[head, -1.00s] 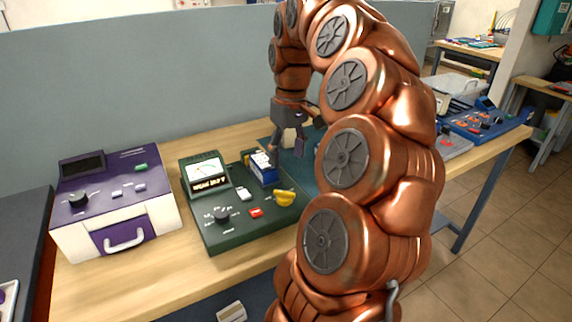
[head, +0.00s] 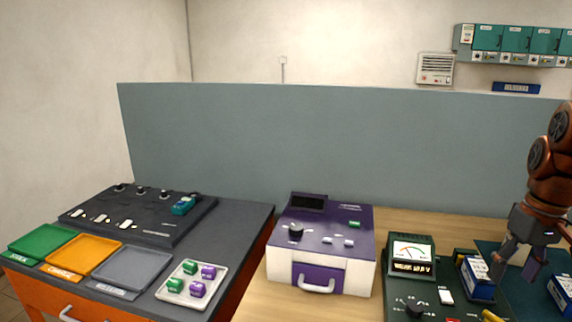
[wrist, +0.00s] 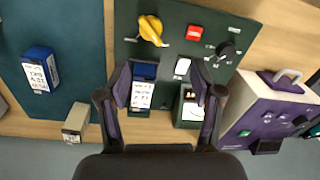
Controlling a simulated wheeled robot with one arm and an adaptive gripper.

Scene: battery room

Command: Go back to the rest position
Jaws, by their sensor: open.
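My gripper (head: 518,262) is at the right edge of the head view, open, with nothing between its fingers. In the wrist view my gripper (wrist: 164,84) points down over the dark green tester (wrist: 210,55). A blue and white battery (wrist: 141,88) sits in the tester's slot, nearer the left finger and apart from both fingers as far as I can tell. In the head view the battery (head: 477,280) stands beside the dial meter of the tester (head: 432,296). Most of my arm is outside the head view.
A purple and white case (head: 325,240) stands left of the tester. Further left are a dark panel (head: 140,215), coloured trays (head: 84,252) and a white tray of small blocks (head: 167,294). A second battery (wrist: 40,70) lies on the teal mat (wrist: 70,25). A partition (head: 330,150) stands behind.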

